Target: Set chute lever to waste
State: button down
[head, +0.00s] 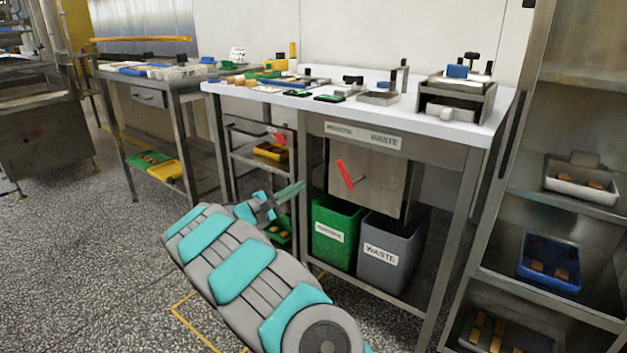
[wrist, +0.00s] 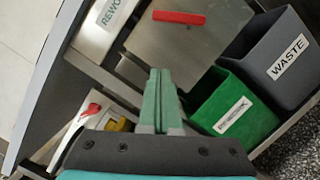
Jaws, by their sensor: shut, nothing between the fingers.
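The red chute lever (head: 345,174) is on the front of a metal chute box (head: 380,185) under the white-topped bench. Its upper end leans left, toward the rework side of the label plate (head: 363,135), whose right end reads WASTE. In the wrist view the lever (wrist: 178,17) is a red bar near the top, on the metal panel. My gripper (head: 301,186) is left of the lever and a little lower, apart from it. Its green fingers (wrist: 160,72) are shut together and empty, below the lever in the wrist view.
Under the chute stand a green bin (head: 335,232) and a grey bin (head: 392,255) marked WASTE. Another red handle (head: 279,139) is on the unit to the left. A bench leg (head: 455,240) and a shelf rack (head: 560,220) stand at right. Open speckled floor (head: 90,260) lies left.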

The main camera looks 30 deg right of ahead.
jog(key=s+d+r+p, duration=0.1)
jog(key=d+r, duration=0.2)
jog(key=d, duration=0.7)
jog(key=shift+s+d, duration=0.15)
jog(key=shift+s, duration=0.1)
